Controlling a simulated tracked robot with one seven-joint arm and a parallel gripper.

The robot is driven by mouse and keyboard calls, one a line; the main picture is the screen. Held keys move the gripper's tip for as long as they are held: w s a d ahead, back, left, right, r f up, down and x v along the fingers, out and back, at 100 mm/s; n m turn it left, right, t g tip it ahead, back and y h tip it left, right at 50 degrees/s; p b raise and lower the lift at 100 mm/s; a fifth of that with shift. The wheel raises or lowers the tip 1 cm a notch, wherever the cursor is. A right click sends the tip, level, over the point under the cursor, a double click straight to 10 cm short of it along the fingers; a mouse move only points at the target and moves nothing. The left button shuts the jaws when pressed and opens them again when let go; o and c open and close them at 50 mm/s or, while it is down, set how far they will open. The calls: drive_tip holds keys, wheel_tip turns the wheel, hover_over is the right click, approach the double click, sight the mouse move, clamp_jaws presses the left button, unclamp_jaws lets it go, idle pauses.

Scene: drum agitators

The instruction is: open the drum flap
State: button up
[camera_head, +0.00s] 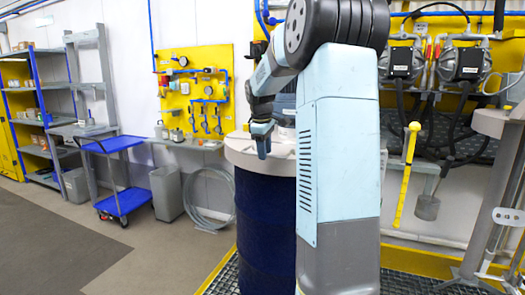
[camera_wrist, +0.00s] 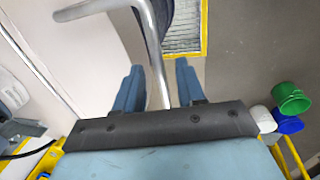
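The dark blue drum (camera_head: 265,225) with its cream lid (camera_head: 240,147) stands in front of me, partly hidden behind my arm. My gripper (camera_head: 262,140) points down over the lid in the head view. In the wrist view, the two blue fingers of my gripper (camera_wrist: 160,90) are apart. A bent grey metal bar (camera_wrist: 154,55) runs down between them, with a gap visible on either side. The pale lid surface (camera_wrist: 45,55) lies below at the left. I cannot clearly make out the flap's edges or whether it is open.
A yellow level gauge or stick (camera_head: 407,175) and wall pumps (camera_head: 462,62) are at the right. A blue trolley (camera_head: 122,200) and a grey bin (camera_head: 166,193) stand at the left. Green and blue buckets (camera_wrist: 290,100) show in the wrist view. The floor at the left is free.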

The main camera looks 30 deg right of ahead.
clamp_jaws()
idle(0.3)
idle(0.3)
